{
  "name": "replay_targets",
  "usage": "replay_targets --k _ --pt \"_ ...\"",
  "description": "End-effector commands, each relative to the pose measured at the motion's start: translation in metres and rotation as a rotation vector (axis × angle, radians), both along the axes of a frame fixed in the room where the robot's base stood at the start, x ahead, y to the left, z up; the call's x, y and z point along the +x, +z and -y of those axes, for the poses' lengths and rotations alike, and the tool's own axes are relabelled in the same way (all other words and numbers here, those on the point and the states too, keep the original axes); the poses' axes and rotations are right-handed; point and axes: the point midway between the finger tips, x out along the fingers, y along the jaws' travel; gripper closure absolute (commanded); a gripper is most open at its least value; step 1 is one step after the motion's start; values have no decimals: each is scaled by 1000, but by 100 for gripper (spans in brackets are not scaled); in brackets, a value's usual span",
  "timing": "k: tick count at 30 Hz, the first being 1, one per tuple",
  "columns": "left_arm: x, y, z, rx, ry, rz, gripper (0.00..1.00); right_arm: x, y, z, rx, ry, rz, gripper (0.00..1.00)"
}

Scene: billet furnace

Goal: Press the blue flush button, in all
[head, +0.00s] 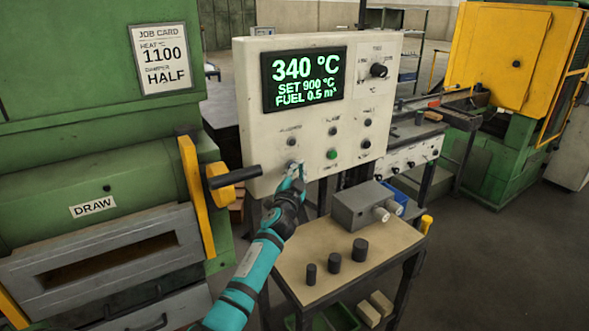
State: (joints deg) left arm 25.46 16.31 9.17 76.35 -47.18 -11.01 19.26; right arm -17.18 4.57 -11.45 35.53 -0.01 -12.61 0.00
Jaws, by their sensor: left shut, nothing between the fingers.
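The cream control panel (262,123) stands upright with a lit display (304,78) reading 340 °C, SET 900 °C, FUEL 0.5 m³. Its lower part carries small dark buttons or lamps and a green button (332,154). No clearly blue button shows; one may be hidden behind my gripper. My left gripper (299,172) is shut and empty at the panel's lower left edge, its fingertips close to the lower left control. I cannot tell whether they touch it. My right gripper is out of view.
A tan table (313,258) below the panel holds a grey box (362,206) and several dark cylinders (333,262). The green furnace with a yellow lever (196,196) and its black handle stands close left of my arm. A yellow machine (497,58) stands at the right.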

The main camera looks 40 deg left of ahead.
Motion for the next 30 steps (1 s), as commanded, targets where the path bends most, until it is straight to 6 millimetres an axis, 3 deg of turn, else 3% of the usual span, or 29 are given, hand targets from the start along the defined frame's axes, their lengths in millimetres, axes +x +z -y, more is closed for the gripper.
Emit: replay_targets --k 22,30 --pt "-7 -1 17 -1 0 0 100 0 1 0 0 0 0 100" --pt "-17 -1 41 -3 -1 0 100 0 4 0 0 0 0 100"
